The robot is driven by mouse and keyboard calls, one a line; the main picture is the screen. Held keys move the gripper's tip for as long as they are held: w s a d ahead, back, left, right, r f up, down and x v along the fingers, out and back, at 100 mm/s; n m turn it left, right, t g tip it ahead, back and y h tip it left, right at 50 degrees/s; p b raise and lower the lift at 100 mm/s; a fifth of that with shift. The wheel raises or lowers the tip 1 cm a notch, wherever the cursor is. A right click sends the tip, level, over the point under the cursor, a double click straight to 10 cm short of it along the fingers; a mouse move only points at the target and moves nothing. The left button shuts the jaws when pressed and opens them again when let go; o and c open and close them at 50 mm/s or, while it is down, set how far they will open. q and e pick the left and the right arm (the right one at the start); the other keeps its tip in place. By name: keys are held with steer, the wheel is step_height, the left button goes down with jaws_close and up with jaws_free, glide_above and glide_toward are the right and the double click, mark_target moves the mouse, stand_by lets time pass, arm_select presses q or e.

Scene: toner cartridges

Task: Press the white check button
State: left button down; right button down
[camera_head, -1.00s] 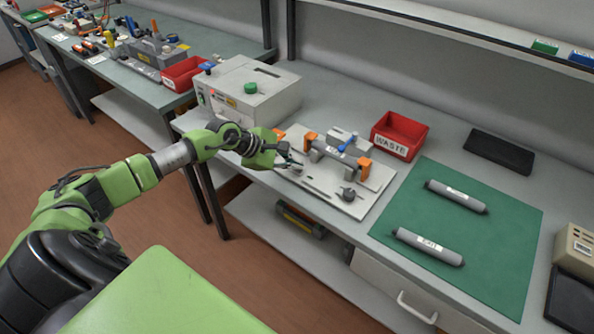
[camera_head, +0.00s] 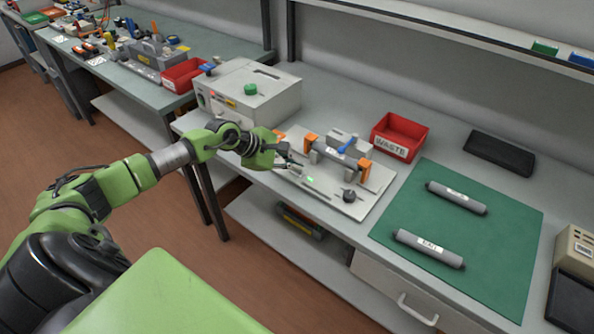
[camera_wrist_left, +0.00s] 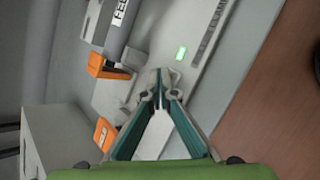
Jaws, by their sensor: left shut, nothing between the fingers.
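My left gripper (camera_head: 294,164) is shut and empty, over the near left part of the white fixture plate (camera_head: 330,199). In the left wrist view its closed fingertips (camera_wrist_left: 160,84) are low over or touching the plate; I cannot tell which. I cannot make out the white check button; the fingertips may cover it. A small green light (camera_head: 310,180) glows on the plate near the fingertips, and it also shows in the left wrist view (camera_wrist_left: 181,53). A grey toner cartridge (camera_head: 338,156) lies across the fixture between orange clamps (camera_head: 364,168). My right gripper is out of view.
A grey box with a green knob (camera_head: 250,89) stands behind my left gripper. A red waste bin (camera_head: 401,133) stands behind the fixture. Two grey cartridges (camera_head: 456,198) (camera_head: 428,248) lie on a green mat (camera_head: 490,255) to the right. A black knob (camera_head: 349,195) sits on the plate.

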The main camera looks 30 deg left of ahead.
mark_target(295, 173)
arm_select(q)
steer(key=shift+r, duration=0.4)
steer(key=shift+r+p, duration=1.35)
steer(key=shift+r, duration=1.15)
